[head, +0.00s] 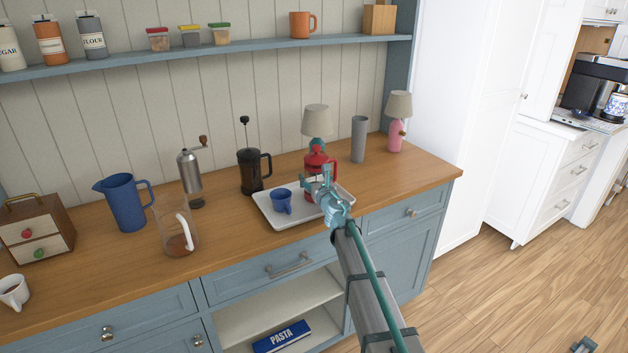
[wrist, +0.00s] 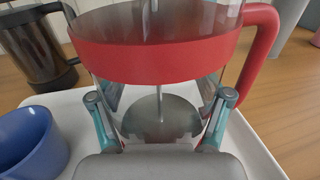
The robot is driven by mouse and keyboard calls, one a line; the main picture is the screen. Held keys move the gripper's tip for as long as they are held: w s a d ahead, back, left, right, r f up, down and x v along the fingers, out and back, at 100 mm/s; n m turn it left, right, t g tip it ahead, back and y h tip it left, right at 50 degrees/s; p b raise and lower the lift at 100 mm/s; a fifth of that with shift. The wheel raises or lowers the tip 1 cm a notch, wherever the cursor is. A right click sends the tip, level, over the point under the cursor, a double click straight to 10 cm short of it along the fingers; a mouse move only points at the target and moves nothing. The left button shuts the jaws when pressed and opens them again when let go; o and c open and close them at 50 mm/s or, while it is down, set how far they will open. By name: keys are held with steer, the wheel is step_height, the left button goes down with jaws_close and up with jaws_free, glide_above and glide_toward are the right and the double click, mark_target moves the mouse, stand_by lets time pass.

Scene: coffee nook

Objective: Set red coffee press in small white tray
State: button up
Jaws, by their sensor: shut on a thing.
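The red coffee press (head: 319,163), with red lid, band and handle and a clear glass body, stands upright at the right part of the small white tray (head: 287,222). In the wrist view the press (wrist: 150,57) fills the middle, its handle to the right, over the tray (wrist: 262,150). My gripper (head: 323,188) is at the front of the press; its fingers (wrist: 160,98) are on both sides of the glass, shut on it. I cannot tell whether the press base touches the tray; my gripper hides part of it.
A blue cup (head: 281,201) sits in the tray's left part. A black coffee press (head: 250,172) stands behind left, a grey cylinder (head: 359,139) and lamps behind. A glass carafe (head: 178,236) and blue pitcher (head: 124,203) are left.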

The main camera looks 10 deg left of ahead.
steer(key=shift+f, duration=0.2)
steer(key=o, duration=1.4)
steer(key=shift+r, duration=0.1)
steer(key=shift+c, duration=0.2)
steer(key=shift+r, duration=0.1)
steer(key=shift+s+r, duration=0.1)
steer(key=b+v, duration=0.1)
steer(key=v, duration=1.1)
